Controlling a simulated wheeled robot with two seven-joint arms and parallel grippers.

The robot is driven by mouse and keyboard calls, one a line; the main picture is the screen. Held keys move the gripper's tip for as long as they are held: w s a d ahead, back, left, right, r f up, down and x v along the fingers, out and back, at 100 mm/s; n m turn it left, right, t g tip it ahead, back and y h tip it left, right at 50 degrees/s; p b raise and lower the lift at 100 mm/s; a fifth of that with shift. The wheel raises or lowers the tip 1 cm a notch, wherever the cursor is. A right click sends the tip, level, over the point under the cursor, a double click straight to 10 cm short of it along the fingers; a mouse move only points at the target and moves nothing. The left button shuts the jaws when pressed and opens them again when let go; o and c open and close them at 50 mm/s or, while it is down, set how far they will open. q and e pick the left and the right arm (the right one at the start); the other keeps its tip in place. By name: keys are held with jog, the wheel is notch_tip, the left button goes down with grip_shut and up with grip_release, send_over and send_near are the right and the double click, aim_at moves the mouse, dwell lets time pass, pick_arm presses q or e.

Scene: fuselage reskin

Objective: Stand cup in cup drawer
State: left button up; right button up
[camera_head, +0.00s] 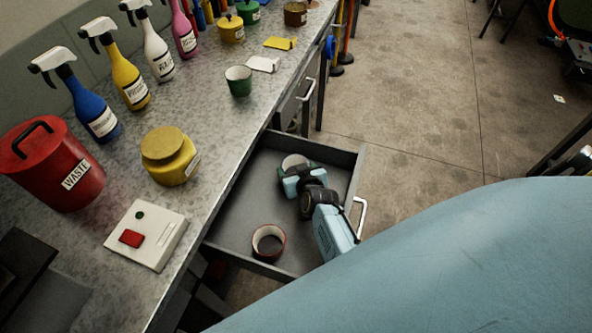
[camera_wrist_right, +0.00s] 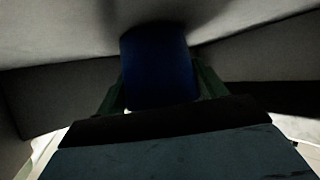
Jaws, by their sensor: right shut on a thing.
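The cup drawer (camera_head: 231,208) is pulled open below the workbench. My right gripper (camera_head: 296,170) reaches down into its far part and is shut on a cup (camera_head: 294,160), whose pale inside faces up. In the right wrist view the held cup (camera_wrist_right: 158,65) looks dark blue between the fingers, close to the grey drawer surfaces. I cannot tell whether it touches the drawer floor. A red cup (camera_head: 268,243) with a pale inside stands upright in the near part of the drawer. A green cup (camera_head: 238,81) stands on the workbench. My left gripper is out of view.
The metal workbench (camera_head: 214,131) holds a red waste bin (camera_head: 52,163), a yellow jar (camera_head: 170,156), a white box with a red button (camera_head: 146,235) and several spray bottles. The drawer's middle floor is clear between the two cups. Open floor lies to the right.

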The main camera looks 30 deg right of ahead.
jog(key=shift+r, duration=0.1)
jog(key=o, duration=1)
jog(key=shift+f, duration=0.2)
jog(key=shift+r, duration=0.1)
jog(key=shift+r, duration=0.2)
jog(key=p+v, duration=0.1)
jog(key=v, duration=0.6)
jog(key=shift+s+p, duration=0.2)
jog(key=shift+p, duration=0.2)
